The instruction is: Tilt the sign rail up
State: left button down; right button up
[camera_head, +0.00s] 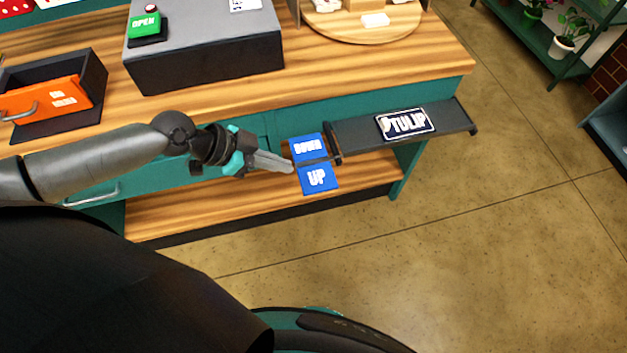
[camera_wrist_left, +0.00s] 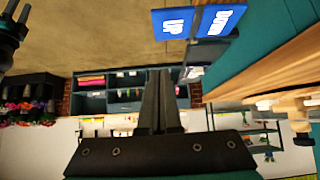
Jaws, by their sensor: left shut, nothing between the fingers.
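The sign rail (camera_head: 360,134) is a dark grey shelf-like bar sticking out to the right from the bench front. It looks close to level and carries a plate reading TULIP (camera_head: 405,123). At its left end are a blue DOWN panel (camera_head: 306,143) and a blue UP panel (camera_head: 317,181), with a thin dark bar between them. My left gripper (camera_head: 290,167) is shut and empty, its tips just left of the panels; I cannot tell whether they touch. In the left wrist view the shut fingers (camera_wrist_left: 161,100) point away below the UP panel (camera_wrist_left: 173,23).
The wooden bench top (camera_head: 330,85) holds a grey box (camera_head: 205,60), a green OPEN button (camera_head: 144,25) and an orange drawer (camera_head: 50,97). A lower wooden shelf (camera_head: 220,210) lies under the arm. The floor (camera_head: 480,240) to the right is clear.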

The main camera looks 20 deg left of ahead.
pick_arm(q)
send_over(315, 193)
jog(key=f, duration=0.6)
jog(key=shift+w+a+f+b, duration=0.3)
jog(key=shift+w+f+b, duration=0.05)
jog(key=shift+f, duration=0.05)
notch_tip(315, 193, down, 3)
jog(key=shift+d+r+b, duration=0.1)
jog(key=shift+r+b, duration=0.1)
jog(key=shift+b, duration=0.1)
jog(key=shift+f, duration=0.8)
jog(key=shift+s+d+f+m+t+y, duration=0.1)
jog(key=shift+s+f+m+t+y, duration=0.15)
jog(key=shift+f+t, duration=0.2)
jog(key=shift+f, duration=0.1)
jog(key=shift+s+d+f+m+t+y, duration=0.15)
jog(key=shift+f+m+t+y, duration=0.45)
jog(key=shift+f+t, duration=0.45)
jog(key=shift+f+b, duration=0.8)
jog(key=shift+f, duration=0.1)
jog(key=shift+f, duration=0.15)
